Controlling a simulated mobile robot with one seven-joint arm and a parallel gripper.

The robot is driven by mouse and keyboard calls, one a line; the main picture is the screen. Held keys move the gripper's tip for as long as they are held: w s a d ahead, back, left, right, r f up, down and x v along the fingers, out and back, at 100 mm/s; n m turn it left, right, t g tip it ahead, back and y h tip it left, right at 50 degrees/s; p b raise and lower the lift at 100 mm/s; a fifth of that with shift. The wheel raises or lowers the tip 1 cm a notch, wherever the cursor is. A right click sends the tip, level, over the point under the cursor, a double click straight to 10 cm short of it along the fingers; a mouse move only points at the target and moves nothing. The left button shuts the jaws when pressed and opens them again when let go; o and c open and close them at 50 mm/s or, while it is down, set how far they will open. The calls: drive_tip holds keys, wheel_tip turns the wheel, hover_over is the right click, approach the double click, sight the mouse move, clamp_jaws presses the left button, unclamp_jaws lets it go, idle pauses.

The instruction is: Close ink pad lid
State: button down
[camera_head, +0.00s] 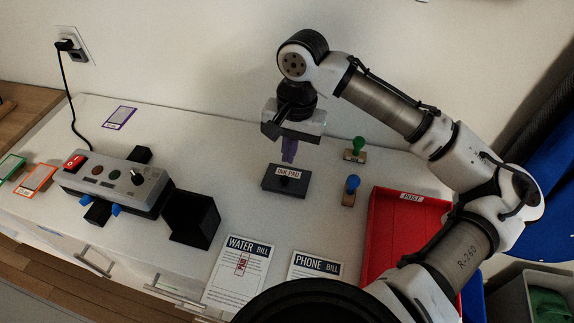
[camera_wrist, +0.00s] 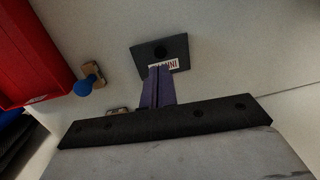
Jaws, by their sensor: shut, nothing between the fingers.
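The ink pad (camera_head: 270,184) is a dark, flat box on the white counter, with a white INK PAD label on top. In the wrist view the ink pad (camera_wrist: 146,50) shows a dark top with a round black knob or recess. No raised lid shows; I cannot tell whether the lid is fully seated. My gripper (camera_head: 288,161) points down just above the ink pad, at its labelled side. Its purple fingers are shut with nothing between them. In the wrist view my gripper (camera_wrist: 159,70) overlaps the label; I cannot tell whether it touches.
A green-handled stamp (camera_head: 358,145) and a blue-handled stamp (camera_head: 352,185) stand right of the pad, with a red POST tray (camera_head: 380,225) beyond. A water bill (camera_head: 238,270) and phone bill (camera_head: 315,266) lie in front. A grey switch box (camera_head: 115,182) is left.

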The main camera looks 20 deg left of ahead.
sight(285, 181)
drive_tip(key=f, duration=0.5)
drive_tip(key=shift+s+a+f+p, duration=0.2)
drive_tip(key=shift+f+p, duration=0.1)
drive_tip(key=shift+s+f+t+b, duration=0.25)
drive_tip(key=shift+f+t+b, duration=0.05)
drive_tip(key=shift+f+b, duration=0.3)
drive_tip(key=shift+s+f+t+b, duration=0.2)
drive_tip(key=shift+s+t+b, duration=0.05)
drive_tip(key=shift+t+b, duration=0.15)
drive_tip(key=shift+r, duration=0.15)
